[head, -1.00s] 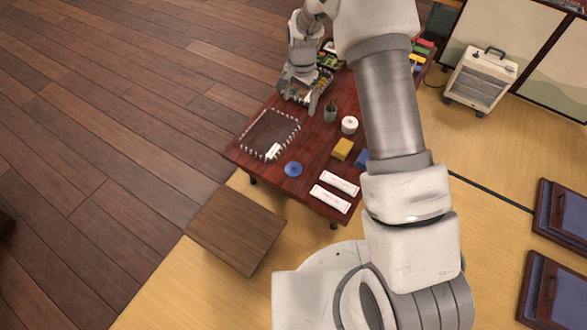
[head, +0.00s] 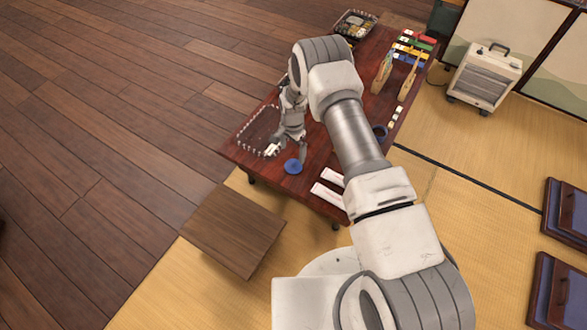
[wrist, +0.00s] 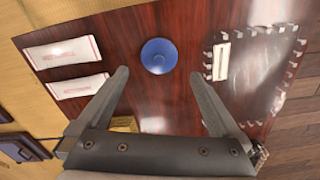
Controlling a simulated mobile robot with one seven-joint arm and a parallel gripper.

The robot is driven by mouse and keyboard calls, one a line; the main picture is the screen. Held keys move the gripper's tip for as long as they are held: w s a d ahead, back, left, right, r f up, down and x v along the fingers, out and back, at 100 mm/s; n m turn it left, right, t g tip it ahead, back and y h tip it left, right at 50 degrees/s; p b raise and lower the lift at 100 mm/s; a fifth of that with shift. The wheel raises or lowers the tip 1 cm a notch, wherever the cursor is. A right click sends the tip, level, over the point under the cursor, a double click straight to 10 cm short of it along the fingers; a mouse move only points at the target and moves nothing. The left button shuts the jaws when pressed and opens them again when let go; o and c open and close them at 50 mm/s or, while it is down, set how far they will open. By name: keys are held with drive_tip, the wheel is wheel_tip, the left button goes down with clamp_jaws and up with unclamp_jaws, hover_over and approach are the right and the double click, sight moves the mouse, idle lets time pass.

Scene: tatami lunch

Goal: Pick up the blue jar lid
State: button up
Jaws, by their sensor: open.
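The blue jar lid (head: 293,166) is a round blue disc lying on the dark red wooden table (head: 236,156). In the wrist view the lid (wrist: 159,56) is whole and unobstructed, with a small raised centre, just beyond and roughly between my fingertips. My gripper (head: 288,152) is above the table close to the lid in the head view. In the wrist view my gripper (wrist: 159,74) has its two fingers spread wide with nothing between them.
Two white packets with red print (wrist: 60,52) lie left of the lid in the wrist view. A clear tray (wrist: 256,68) and a small white block (wrist: 221,61) lie to its right. A yellow block (wrist: 123,124) is partly hidden behind my left finger.

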sight(294, 163)
drive_tip(key=f+b, duration=0.3)
drive_tip(key=f, duration=0.5)
drive_tip(key=shift+d+f, duration=0.15)
drive_tip(key=shift+d, duration=0.05)
drive_tip(key=shift+w, duration=0.1)
drive_tip(key=c, duration=1.1)
